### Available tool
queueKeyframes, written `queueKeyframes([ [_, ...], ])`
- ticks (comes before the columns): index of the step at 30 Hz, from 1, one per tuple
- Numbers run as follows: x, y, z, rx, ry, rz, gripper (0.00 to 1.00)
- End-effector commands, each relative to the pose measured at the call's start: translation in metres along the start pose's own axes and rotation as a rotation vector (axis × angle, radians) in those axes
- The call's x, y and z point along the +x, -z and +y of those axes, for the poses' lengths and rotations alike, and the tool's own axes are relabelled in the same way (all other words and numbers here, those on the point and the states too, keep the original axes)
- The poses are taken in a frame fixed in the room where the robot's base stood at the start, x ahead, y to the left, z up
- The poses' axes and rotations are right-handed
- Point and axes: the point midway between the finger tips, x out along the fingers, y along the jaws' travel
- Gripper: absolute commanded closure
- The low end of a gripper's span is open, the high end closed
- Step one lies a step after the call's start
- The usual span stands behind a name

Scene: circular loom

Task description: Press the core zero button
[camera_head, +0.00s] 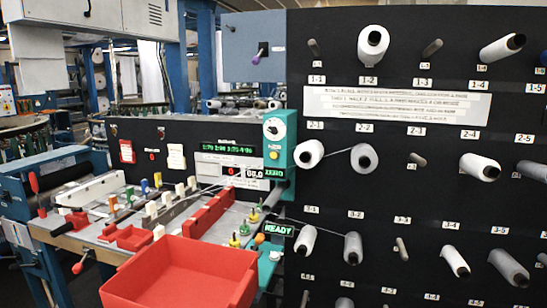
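A teal panel (269,130) stands at the right end of the machine's black console. It carries a round white dial (274,128) and a small round yellow button (274,155) below it. A green-lit ZERO sign (275,173) sits just under the yellow button, beside a display reading about 00.0 (255,173). No label that I can read says "core zero", so I cannot tell for sure that the yellow button is it. My gripper is not in view.
A black board (460,210) with spools on numbered pegs fills the right side. A red open bin (175,275) stands in front of the console. Colored knobs, red trays and a READY sign (278,229) lie below the panel. Threads run from the spools toward the machine.

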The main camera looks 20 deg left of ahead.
Motion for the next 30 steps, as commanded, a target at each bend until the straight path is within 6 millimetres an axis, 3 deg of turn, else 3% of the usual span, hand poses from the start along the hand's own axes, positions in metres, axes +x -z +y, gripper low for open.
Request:
queueKeyframes([
  [3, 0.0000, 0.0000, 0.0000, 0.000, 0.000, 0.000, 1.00],
  [30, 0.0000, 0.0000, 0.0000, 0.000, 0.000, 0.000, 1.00],
])
